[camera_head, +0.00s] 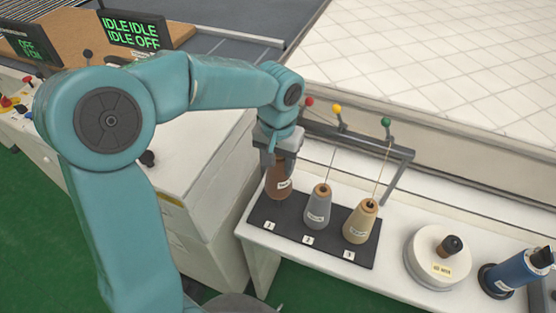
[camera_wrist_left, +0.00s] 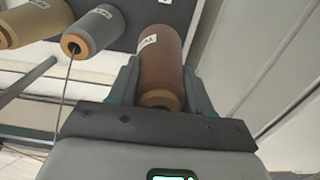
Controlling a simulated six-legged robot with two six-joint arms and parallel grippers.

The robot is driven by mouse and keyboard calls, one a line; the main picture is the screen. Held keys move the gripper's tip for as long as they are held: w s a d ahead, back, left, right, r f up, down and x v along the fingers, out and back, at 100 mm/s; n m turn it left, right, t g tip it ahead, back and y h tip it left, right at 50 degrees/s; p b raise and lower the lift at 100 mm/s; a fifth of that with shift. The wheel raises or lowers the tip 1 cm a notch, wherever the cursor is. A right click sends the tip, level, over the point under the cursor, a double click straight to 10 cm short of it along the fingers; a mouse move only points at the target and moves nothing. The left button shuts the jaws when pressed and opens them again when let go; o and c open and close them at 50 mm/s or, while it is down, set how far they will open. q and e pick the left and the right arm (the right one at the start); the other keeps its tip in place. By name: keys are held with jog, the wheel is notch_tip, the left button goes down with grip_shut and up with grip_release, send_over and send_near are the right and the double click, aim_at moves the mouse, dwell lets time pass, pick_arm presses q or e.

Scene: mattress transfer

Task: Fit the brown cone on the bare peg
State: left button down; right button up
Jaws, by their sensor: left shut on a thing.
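The brown cone (camera_head: 278,186) is at position 1, the left end of the black peg board (camera_head: 262,217). My left gripper (camera_head: 277,160) points down over it and is shut on its upper part. In the left wrist view the brown cone (camera_wrist_left: 162,62) sits between the two fingers of the left gripper (camera_wrist_left: 163,85). Its base is near or on the board; I cannot tell if it touches. The peg at position 1 is hidden by the cone. A grey cone (camera_head: 317,208) stands at 2 and a tan cone (camera_head: 360,222) at 3. My right gripper is not in view.
A rail with red, yellow and green balls (camera_head: 386,122) stands behind the cones, with threads running down. A round white stand (camera_head: 424,262) with a small dark cone and a blue cylinder (camera_head: 519,274) are to the right. A quilted mattress (camera_head: 440,70) lies behind.

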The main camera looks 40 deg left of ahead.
aim_at(278, 183)
pick_arm(q)
jog(key=shift+f+b, duration=3.6)
jog(key=shift+f, duration=0.75)
jog(key=shift+c, duration=2.1)
grip_release()
jog(key=shift+r, duration=0.15)
notch_tip(278, 183, up, 16)
jog(key=p, duration=0.1)
